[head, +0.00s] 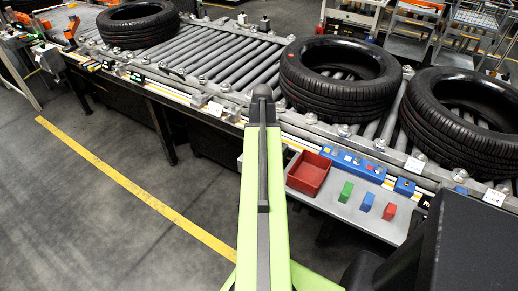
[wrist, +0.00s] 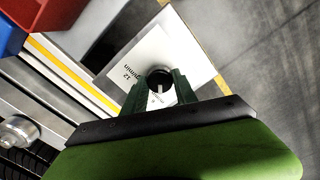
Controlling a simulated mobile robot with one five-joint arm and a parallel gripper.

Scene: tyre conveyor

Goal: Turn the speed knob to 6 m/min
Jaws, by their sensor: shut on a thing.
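In the wrist view a dark round speed knob (wrist: 158,76) sits on a white dial plate (wrist: 185,45). A label with 12 and a unit, printed upside down, shows beside the knob. A short light mark shows on the knob, pointing down between the fingers. My gripper (wrist: 160,80) has its two dark green fingers on either side of the knob, shut on it. More print lies between the fingers, too small to read. The 6 mark cannot be made out. In the head view my green arm hides the gripper and knob.
A roller conveyor (head: 235,58) carries tyres, with one (head: 338,78) right of my arm. A grey shelf (head: 340,205) holds a red bin (head: 309,173) and green, blue and red blocks. A blue button box (head: 352,164) is behind them. The floor at left is clear.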

